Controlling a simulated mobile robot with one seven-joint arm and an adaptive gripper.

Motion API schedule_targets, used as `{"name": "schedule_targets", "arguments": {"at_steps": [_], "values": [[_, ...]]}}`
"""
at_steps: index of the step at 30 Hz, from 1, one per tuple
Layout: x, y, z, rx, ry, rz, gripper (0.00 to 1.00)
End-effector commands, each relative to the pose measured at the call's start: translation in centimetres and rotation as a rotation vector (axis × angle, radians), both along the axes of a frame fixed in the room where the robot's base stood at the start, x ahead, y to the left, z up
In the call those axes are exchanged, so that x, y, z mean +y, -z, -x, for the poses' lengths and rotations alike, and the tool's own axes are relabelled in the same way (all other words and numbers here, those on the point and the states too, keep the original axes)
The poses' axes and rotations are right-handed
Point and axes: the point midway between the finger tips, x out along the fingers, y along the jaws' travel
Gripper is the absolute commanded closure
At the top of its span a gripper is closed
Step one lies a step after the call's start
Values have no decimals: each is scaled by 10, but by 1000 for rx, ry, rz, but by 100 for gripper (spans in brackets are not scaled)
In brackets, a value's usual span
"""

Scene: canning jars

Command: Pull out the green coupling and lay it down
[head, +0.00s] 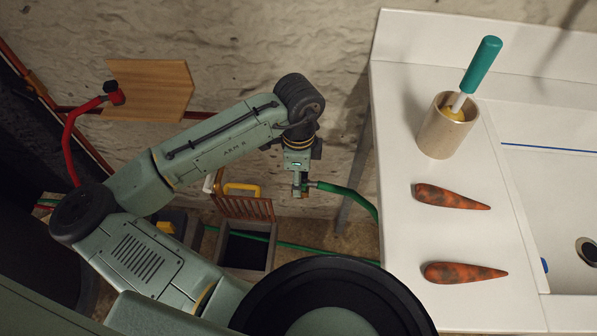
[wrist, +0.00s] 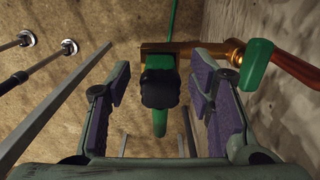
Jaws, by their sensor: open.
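The green coupling (wrist: 159,62) shows in the middle of the wrist view, with a black collar (wrist: 160,92) on its near side. It sits against a brass fitting (wrist: 205,50), and a green hose end (wrist: 160,122) shows below the collar. My gripper (wrist: 161,82) is open, with one purple-padded finger on each side of the coupling and a visible gap to both. In the head view my gripper (head: 300,184) points down beside the worktop, and a green hose (head: 345,190) runs right from there. The coupling's contact with the brass is partly hidden.
A white worktop (head: 400,130) at right holds two carrot-like objects (head: 450,197) (head: 464,273) and a beige cup (head: 440,133) with a green-handled tool (head: 482,65). A sink (head: 550,190) lies beyond. A red pipe (wrist: 290,72) and a wall stand close right of my gripper.

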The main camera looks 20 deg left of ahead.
Motion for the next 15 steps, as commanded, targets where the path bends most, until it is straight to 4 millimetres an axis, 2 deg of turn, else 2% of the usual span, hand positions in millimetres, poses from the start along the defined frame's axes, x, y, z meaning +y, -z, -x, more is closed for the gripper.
{"name": "schedule_targets", "arguments": {"at_steps": [2, 15], "values": [[0, 0, 0, 0, 0, 0, 54], [0, 0, 0, 0, 0, 0, 83]]}}
